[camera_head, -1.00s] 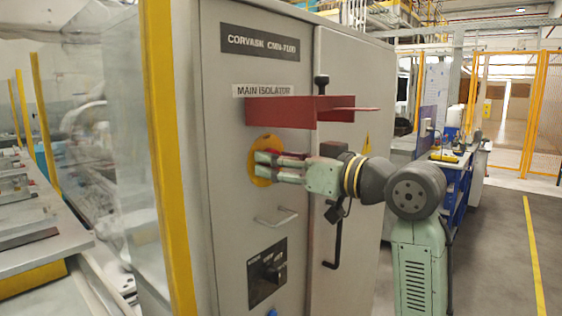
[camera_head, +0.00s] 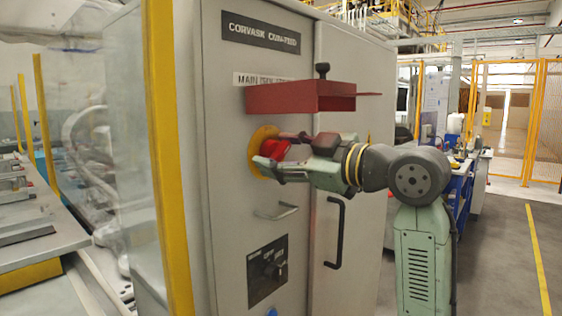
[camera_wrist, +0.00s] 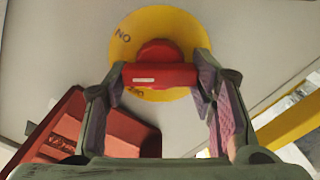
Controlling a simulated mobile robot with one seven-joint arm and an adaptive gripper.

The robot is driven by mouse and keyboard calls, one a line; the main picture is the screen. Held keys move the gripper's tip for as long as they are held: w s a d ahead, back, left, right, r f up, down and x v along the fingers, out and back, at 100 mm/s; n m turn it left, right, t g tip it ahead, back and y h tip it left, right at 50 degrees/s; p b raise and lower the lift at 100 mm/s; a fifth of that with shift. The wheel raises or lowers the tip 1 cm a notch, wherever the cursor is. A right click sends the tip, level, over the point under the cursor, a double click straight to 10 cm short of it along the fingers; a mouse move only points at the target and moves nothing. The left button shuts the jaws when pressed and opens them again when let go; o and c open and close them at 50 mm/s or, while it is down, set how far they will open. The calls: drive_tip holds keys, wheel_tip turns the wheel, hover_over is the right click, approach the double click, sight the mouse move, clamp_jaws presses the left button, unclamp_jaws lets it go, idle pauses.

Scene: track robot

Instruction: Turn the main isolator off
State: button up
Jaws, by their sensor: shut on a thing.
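The main isolator is a red rotary handle (camera_head: 275,148) on a round yellow plate (camera_head: 263,134) on the grey cabinet door, below the "MAIN ISOLATOR" label (camera_head: 262,79). My gripper (camera_head: 268,154) is at the switch, with its fingers on either side of the handle. In the wrist view, the red handle bar (camera_wrist: 160,75) runs across the picture between the two fingertips (camera_wrist: 160,79), which are shut on its ends. The yellow plate (camera_wrist: 185,28) shows lettering at the upper left and lower edge, partly hidden by the handle.
A red hood (camera_head: 290,97) juts out just above my gripper; it also shows at lower left in the wrist view (camera_wrist: 112,130). A metal pull handle (camera_head: 276,212) and a black door handle (camera_head: 337,232) are below. A yellow post (camera_head: 168,160) stands left.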

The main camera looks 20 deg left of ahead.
drive_tip(key=n+b, duration=0.1)
drive_tip(key=n, duration=0.1)
drive_tip(key=n+b, duration=0.1)
drive_tip(key=n, duration=0.2)
drive_tip(key=shift+s+f+n, duration=0.1)
drive_tip(key=shift+f+n, duration=0.1)
drive_tip(key=shift+n, duration=0.1)
drive_tip(key=shift+n+b, duration=0.5)
drive_tip(key=shift+n, duration=1.7)
drive_tip(key=o, duration=0.8)
drive_tip(key=shift+o, duration=0.2)
drive_tip(key=v, duration=1.2)
